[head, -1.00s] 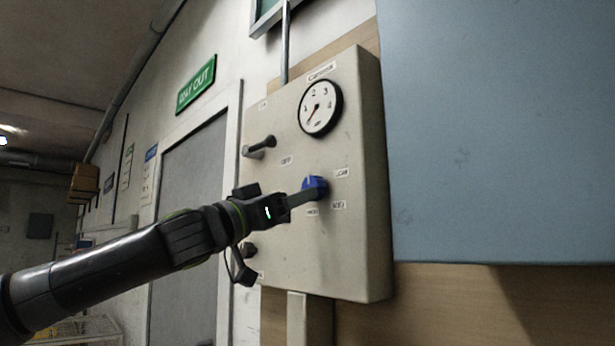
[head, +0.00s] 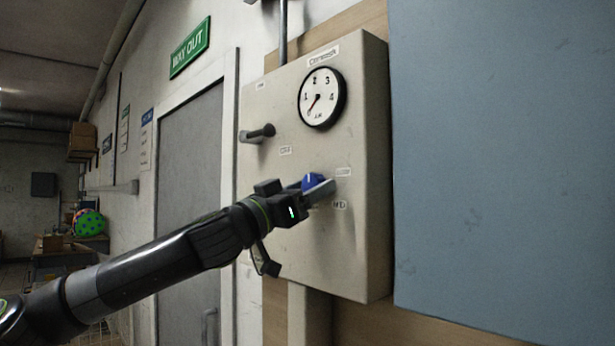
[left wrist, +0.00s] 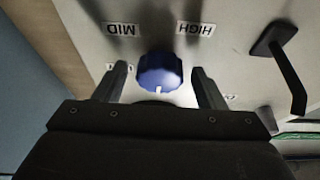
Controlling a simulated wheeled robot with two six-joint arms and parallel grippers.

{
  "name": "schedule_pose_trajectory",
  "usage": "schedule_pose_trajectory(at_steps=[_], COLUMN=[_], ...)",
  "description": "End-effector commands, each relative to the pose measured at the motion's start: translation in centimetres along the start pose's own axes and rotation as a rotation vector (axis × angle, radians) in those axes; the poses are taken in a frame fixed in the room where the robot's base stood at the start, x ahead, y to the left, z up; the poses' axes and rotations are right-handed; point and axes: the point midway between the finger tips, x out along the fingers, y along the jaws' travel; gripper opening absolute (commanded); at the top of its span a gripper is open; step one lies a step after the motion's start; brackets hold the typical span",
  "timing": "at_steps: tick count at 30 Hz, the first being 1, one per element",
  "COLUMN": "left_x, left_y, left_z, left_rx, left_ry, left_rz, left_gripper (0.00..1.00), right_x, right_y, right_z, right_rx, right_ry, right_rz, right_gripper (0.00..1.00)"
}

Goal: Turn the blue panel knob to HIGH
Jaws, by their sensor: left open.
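The blue panel knob (head: 311,181) is on the beige control box (head: 350,240). In the left wrist view the knob (left wrist: 160,70) shows a white mark at its lower edge, pointing away from the MID (left wrist: 120,29) and HIGH (left wrist: 195,29) labels. My left gripper (head: 318,190) is at the knob, open, with one finger on each side of it. The wrist view shows gaps between the fingers (left wrist: 160,78) and the knob. A label beside the left finger is partly hidden. In the head view the gripper hides the HIGH label. My right gripper is in neither view.
A round gauge (head: 322,98) is above the knob and a dark lever (head: 258,133) is at its upper left. A large blue-grey panel (head: 500,150) stands close on the right. A grey door (head: 190,190) is to the left.

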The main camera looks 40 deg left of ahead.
Motion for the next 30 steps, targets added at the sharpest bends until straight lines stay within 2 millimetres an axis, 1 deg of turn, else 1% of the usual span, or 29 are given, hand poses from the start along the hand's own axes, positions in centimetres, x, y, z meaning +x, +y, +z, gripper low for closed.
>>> schedule_pose_trajectory(at_steps=[1, 3, 12, 14, 22, 23, 30], left_x=[0.16, 0.2, 0.19, 0.19, 0.19, 0.19, 0.18], left_y=[0.01, 0.01, 0.01, 0.01, 0.02, 0.02, 0.0], left_z=[-0.12, -0.05, 0.05, 0.05, 0.03, 0.03, 0.08], left_rx=[-0.002, -0.001, 0.0, 0.0, 0.0, 0.0, 0.019], left_ry=[0.0, 0.0, 0.0, 0.0, 0.0, 0.0, 0.0], left_rz=[0.0, -0.001, -0.001, -0.001, -0.001, -0.001, 0.007], left_gripper=[0.64, 0.64, 0.64, 0.58, 0.22, 0.21, 0.21], right_x=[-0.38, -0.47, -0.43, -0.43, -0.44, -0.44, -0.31], right_y=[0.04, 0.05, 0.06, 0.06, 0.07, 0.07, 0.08], right_z=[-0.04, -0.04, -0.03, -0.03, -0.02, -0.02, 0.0], right_rx=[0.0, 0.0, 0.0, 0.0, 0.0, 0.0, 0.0], right_ry=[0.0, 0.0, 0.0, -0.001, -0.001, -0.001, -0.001], right_rz=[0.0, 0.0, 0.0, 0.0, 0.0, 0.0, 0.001], right_gripper=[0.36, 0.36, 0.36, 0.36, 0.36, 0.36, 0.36])
